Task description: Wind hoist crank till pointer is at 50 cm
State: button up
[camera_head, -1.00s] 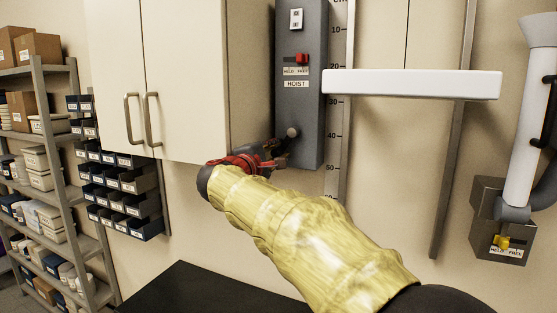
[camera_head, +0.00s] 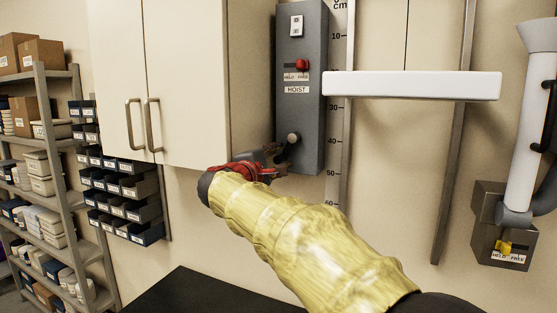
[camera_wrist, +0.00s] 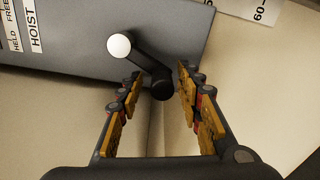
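The grey hoist box (camera_head: 312,125) is on the wall, with a HOIST label (camera_head: 297,90). Its crank shows a pale round knob (camera_head: 293,138) near the lower part of the box. In the wrist view the white knob (camera_wrist: 118,46) sits on a dark crank arm (camera_wrist: 145,65).
A red lever (camera_head: 302,65) sits above a HELD/FREE label. A white horizontal bar (camera_head: 410,85) crosses in front of the scale. A cabinet (camera_head: 190,80) is at the left. A second box (camera_head: 500,215) with a yellow lever is at the right. A black surface (camera_head: 190,290) lies below.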

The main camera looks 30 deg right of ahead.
jog(key=v, duration=1.2)
jog(key=shift+c, duration=0.3)
